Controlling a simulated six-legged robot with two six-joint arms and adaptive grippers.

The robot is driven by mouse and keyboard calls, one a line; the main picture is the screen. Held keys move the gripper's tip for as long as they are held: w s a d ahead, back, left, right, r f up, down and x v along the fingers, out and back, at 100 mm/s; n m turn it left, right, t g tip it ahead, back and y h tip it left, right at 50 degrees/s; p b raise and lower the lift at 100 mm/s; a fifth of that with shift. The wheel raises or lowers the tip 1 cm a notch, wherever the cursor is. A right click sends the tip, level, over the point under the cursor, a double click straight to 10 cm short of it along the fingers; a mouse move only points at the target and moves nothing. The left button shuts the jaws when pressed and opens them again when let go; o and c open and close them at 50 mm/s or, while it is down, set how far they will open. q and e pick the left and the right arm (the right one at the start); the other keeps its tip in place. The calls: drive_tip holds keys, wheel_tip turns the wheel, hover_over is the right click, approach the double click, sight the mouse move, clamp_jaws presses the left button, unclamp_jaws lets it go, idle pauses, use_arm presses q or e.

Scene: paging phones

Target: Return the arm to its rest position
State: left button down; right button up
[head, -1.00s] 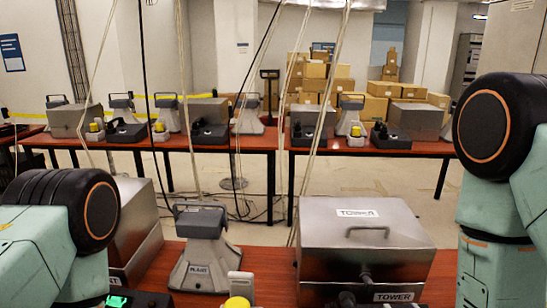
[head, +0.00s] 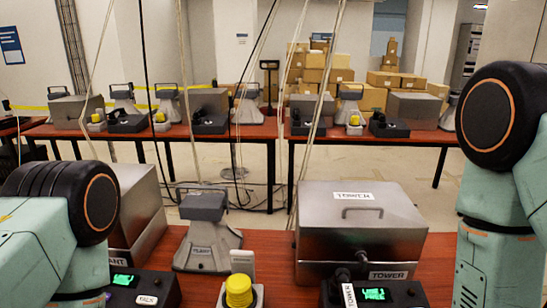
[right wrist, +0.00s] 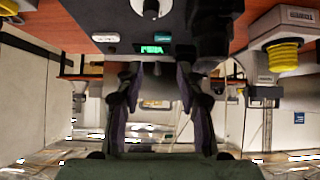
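In the head view my two teal arms with black round joints stand at the left and right edges, and neither gripper shows there. My right gripper (right wrist: 157,72) shows in the right wrist view. Its two dark fingers are apart, with nothing between them. Beyond the fingertips is a black unit with a lit green display (right wrist: 152,49), at the edge of a reddish table. The fingers appear clear of it, though the exact gap is hard to tell. My left gripper is out of view.
The near table (head: 268,243) holds a metal box labelled TOWER (head: 360,240), a grey stand (head: 205,240), a yellow-topped piece (head: 239,289) and black units with green displays (head: 148,291) close to my arms. A second table row (head: 240,135) and cardboard boxes stand behind.

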drive_tip(key=s+f+g+b, duration=0.5)
drive_tip(key=s+f+b, duration=0.2)
drive_tip(key=s+f, duration=0.4)
drive_tip(key=s+f+g+b, duration=0.4)
drive_tip(key=s+f, duration=0.6)
drive_tip(key=f, duration=0.7)
drive_tip(key=b, duration=0.2)
drive_tip(key=shift+s+a+g+y+b, duration=0.35)
drive_tip(key=shift+s+g+y, duration=0.05)
drive_tip(key=shift+s+a, duration=0.1)
drive_tip(key=shift+s, duration=0.05)
